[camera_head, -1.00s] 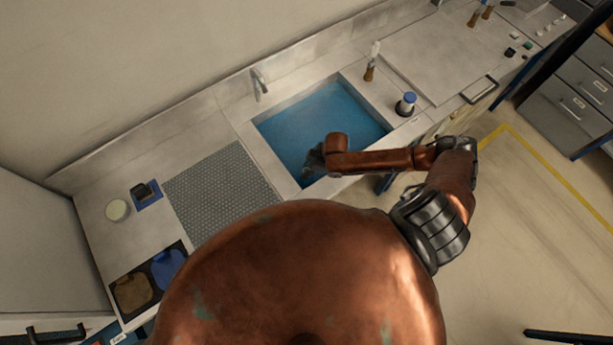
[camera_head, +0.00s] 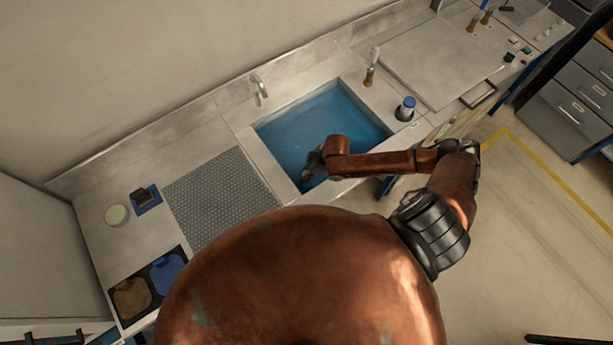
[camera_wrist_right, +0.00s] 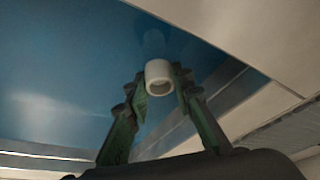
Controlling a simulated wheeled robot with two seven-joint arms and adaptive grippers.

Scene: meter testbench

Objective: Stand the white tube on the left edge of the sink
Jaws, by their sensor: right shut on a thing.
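The white tube (camera_wrist_right: 159,76) shows in the right wrist view, end toward the camera, between the two green fingers of my right gripper (camera_wrist_right: 160,88). The gripper is shut on it. In the head view my right gripper (camera_head: 310,168) is over the near left part of the blue sink (camera_head: 315,120), close to the sink's left edge (camera_head: 262,158). The tube cannot be made out there. In the wrist view the blue basin (camera_wrist_right: 60,60) fills the left and the metal rim (camera_wrist_right: 215,95) runs diagonally at the right. My left gripper is not in view.
A grey perforated mat (camera_head: 222,195) lies left of the sink. A faucet (camera_head: 260,90) stands behind it. A blue-capped jar (camera_head: 406,108) and a brush-like item (camera_head: 371,68) stand to its right. A strip of bare counter lies between mat and sink.

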